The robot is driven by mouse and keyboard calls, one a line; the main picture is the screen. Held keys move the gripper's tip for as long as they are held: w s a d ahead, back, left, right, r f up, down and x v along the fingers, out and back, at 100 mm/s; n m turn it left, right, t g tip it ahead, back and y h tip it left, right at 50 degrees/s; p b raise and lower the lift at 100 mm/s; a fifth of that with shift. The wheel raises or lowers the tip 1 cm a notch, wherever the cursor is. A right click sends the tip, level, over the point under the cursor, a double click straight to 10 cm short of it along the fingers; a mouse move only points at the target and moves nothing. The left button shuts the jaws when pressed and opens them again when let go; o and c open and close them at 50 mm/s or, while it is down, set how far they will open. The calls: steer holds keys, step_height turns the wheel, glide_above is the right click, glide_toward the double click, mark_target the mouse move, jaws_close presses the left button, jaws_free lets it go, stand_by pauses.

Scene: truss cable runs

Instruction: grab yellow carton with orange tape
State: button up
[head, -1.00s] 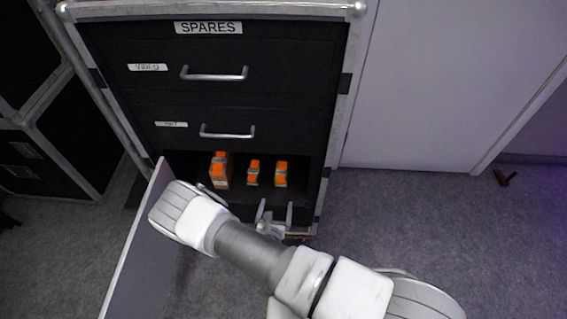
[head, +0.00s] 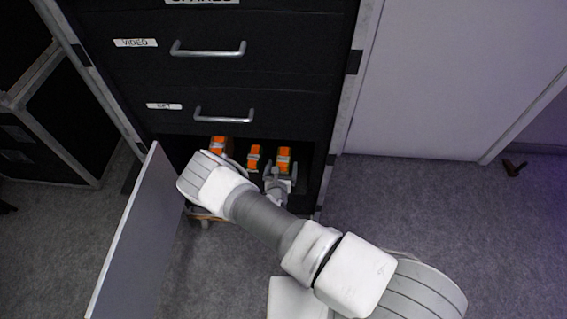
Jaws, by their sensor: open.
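Three small cartons with orange tape stand in the open bottom compartment of the cabinet in the head view. The left carton (head: 218,142) looks larger and tan, and my arm partly covers it. The middle carton (head: 254,157) and the right carton (head: 284,156) are smaller and look pale yellow, with orange tape over the top and front. My gripper (head: 281,171) is open at the right carton's near side, one finger to each side of its lower front. I cannot tell whether the fingers touch it.
The black cabinet has closed drawers with metal handles (head: 224,116) above the compartment. Its grey door (head: 140,235) stands open at the left, close to my arm. A black case stands at the far left.

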mark_target(283, 158)
steer(key=b+x, duration=0.2)
steer(key=x, duration=0.3)
steer(key=shift+w+f+b, duration=0.2)
steer(key=shift+b, duration=0.15)
steer(key=shift+w, duration=0.35)
jaws_close()
